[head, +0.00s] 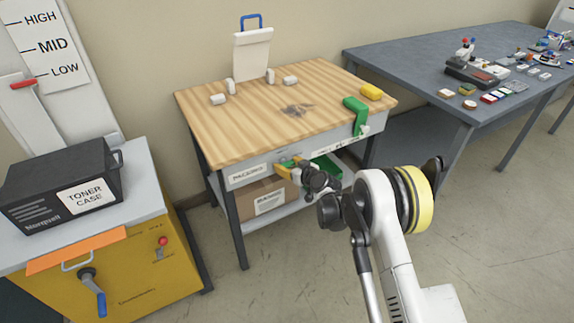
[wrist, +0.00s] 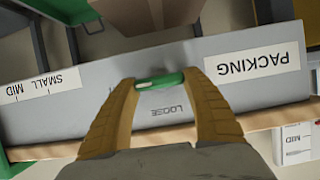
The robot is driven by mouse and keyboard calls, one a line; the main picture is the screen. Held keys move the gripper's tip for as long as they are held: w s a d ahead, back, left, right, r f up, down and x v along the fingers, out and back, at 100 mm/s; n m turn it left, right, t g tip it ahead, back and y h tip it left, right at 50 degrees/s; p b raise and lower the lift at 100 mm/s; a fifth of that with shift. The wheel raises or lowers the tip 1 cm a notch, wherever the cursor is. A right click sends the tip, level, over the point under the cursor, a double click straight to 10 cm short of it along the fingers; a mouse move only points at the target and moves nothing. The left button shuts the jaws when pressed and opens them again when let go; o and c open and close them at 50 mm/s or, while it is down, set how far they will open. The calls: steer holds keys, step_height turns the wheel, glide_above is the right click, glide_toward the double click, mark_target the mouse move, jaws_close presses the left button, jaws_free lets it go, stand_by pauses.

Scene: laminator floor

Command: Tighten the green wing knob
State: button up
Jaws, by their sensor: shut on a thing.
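The green wing knob (wrist: 160,82) is a rounded bar on the grey front panel (wrist: 40,110) of the wooden-topped bench, near the word LOOSE in the wrist view. It lies crosswise between the tips of my gripper's two tan fingers (wrist: 159,86). My gripper is shut on it, one fingertip at each end. In the head view, my gripper (head: 290,168) is at the bench's front panel, right of the PACKING label. Only a small green part of the knob (head: 288,160) shows there; my fingers and wrist hide the rest.
A green bracket (head: 355,115) and a yellow block (head: 371,91) are at the bench's right corner. Below the panel are a cardboard box (head: 262,196) and a green bin (head: 328,163). A yellow cabinet (head: 140,275) with a toner case (head: 70,180) stands left. Floor at the right front is clear.

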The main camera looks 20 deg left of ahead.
steer(key=o, duration=1.2)
steer(key=v, duration=1.2)
